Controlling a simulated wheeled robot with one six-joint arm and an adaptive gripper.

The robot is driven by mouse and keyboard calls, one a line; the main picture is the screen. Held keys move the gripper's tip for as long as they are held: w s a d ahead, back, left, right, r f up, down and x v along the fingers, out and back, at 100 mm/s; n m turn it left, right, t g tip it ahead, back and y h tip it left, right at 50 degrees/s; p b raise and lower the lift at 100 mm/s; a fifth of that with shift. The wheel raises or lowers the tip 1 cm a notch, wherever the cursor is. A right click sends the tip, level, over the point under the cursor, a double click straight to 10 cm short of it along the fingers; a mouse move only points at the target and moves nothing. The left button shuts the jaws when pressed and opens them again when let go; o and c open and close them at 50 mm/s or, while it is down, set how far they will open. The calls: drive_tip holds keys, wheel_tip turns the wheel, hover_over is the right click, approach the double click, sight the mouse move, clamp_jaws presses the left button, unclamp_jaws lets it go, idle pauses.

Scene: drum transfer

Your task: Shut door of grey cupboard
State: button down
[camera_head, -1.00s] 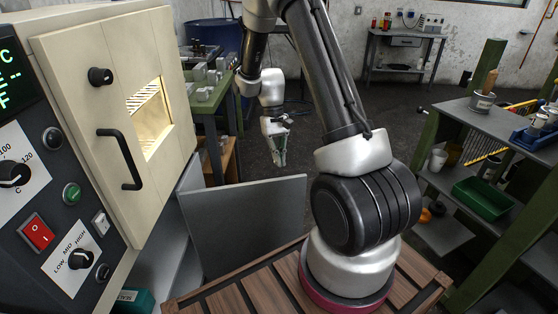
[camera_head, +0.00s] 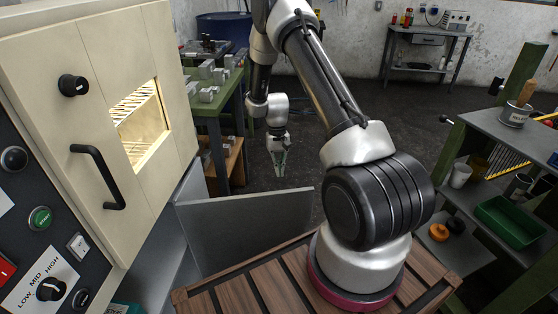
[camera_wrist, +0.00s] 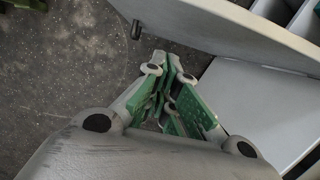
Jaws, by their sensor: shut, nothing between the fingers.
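The grey cupboard stands below the cream oven, and its grey door (camera_head: 245,230) is swung wide open. The door's top edge runs to the right in the head view, toward my arm's base. My gripper (camera_head: 280,170) is shut and empty, pointing down just beyond the door's top edge, on its far side. In the wrist view my gripper (camera_wrist: 172,100) has its green fingers together. There the door (camera_wrist: 225,28) runs across the top right, with a small dark handle on its near face. I cannot tell whether the fingers touch the door.
The cream oven (camera_head: 165,190) with its black handle and lit window is above the cupboard. A green workbench (camera_head: 215,110) with metal blocks stands behind. Grey shelves (camera_head: 500,150) with a green tray are at right. Dark floor is free beyond my gripper.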

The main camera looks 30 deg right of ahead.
drive_tip(key=s+a+f, duration=0.1)
drive_tip(key=s+f, duration=0.2)
drive_tip(key=s, duration=0.1)
drive_tip(key=shift+s+a+f, duration=0.35)
drive_tip(key=shift+s, duration=0.1)
